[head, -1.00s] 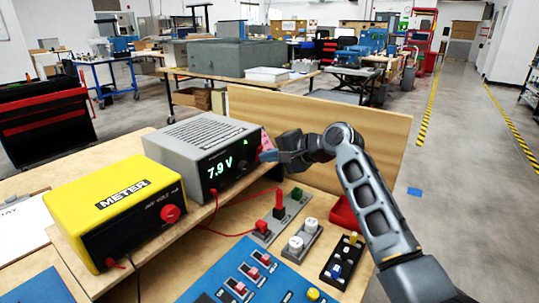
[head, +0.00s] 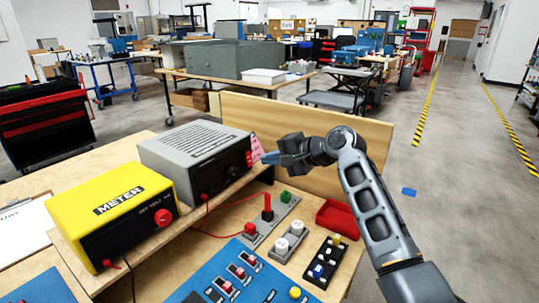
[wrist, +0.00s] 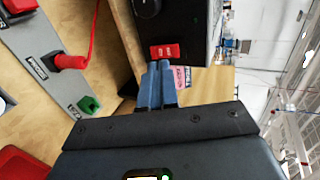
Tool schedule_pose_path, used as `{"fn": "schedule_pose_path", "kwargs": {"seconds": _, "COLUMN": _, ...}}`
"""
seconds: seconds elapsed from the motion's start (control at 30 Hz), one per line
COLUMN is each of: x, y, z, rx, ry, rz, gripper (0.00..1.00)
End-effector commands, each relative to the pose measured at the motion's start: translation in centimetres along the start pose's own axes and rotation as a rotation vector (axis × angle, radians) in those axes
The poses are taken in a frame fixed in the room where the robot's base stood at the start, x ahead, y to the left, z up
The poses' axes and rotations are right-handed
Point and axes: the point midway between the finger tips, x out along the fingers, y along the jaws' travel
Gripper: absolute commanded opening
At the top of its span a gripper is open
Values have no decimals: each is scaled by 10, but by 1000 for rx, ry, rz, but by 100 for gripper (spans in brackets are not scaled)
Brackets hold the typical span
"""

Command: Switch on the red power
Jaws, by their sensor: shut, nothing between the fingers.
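The grey power supply (head: 195,150) stands on the raised wooden shelf, its black front panel dark with no lit reading. Its red power switch (wrist: 165,51) shows clearly in the wrist view, at the panel's edge beside a black knob (wrist: 148,7). In the head view the switch is a small red patch (head: 249,159) by my fingertips. My gripper (wrist: 155,66) is shut and empty, its blue fingertips right at the switch's lower edge. I cannot tell whether they touch it. My gripper (head: 271,158) also shows in the head view, to the right of the panel.
A yellow meter (head: 110,205) stands left of the supply. Below are a grey strip with red and green sockets (head: 267,215), white knobs (head: 290,240), a black switch block (head: 325,262), a red tray (head: 338,217) and a blue panel (head: 215,275). A wooden board (head: 375,135) rises behind.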

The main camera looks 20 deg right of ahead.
Motion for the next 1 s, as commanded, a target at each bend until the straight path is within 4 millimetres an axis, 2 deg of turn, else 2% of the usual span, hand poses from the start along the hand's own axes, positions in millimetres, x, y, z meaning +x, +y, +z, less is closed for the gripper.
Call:
{"fn": "schedule_pose_path", "kwargs": {"seconds": 0.53, "x": -84, "y": -5, "z": -1, "rx": -1, "ry": 4, "rz": -4, "gripper": 0}}
{"fn": "schedule_pose_path", "kwargs": {"seconds": 0.7, "x": -95, "y": -6, "z": -1, "rx": 0, "ry": 4, "rz": -3, "gripper": 0}}
{"fn": "schedule_pose_path", "kwargs": {"seconds": 1.0, "x": -96, "y": -6, "z": -1, "rx": 0, "ry": 3, "rz": -2, "gripper": 0}}
